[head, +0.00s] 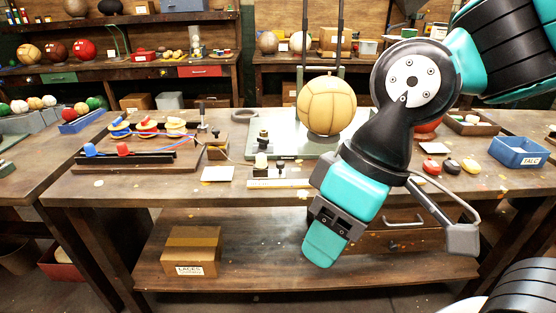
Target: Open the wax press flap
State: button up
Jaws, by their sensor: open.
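I cannot make out a wax press flap for certain. A tan panelled ball (326,106) sits at a frame with two dark upright posts (338,40), over a grey-green base plate (231,141) on the workbench. A small dark fitting with a pale base (262,158) stands at the plate's front edge. My gripper (325,245) hangs in front of the bench's front edge, pointing down, open with nothing seen in it. My arm covers part of the bench right of the ball, so things behind it are hidden.
On the workbench (120,190), a rack with red and blue knobs (122,150) stands left. A blue bin (518,152) and small coloured pieces (452,166) lie right. A cardboard box (191,250) rests on the lower shelf. A drawer handle (403,222) is beside my gripper.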

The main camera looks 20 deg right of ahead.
aim_at(215, 137)
jog(key=u, duration=0.6)
jog(key=i, duration=1.15)
jog(key=z, duration=0.6)
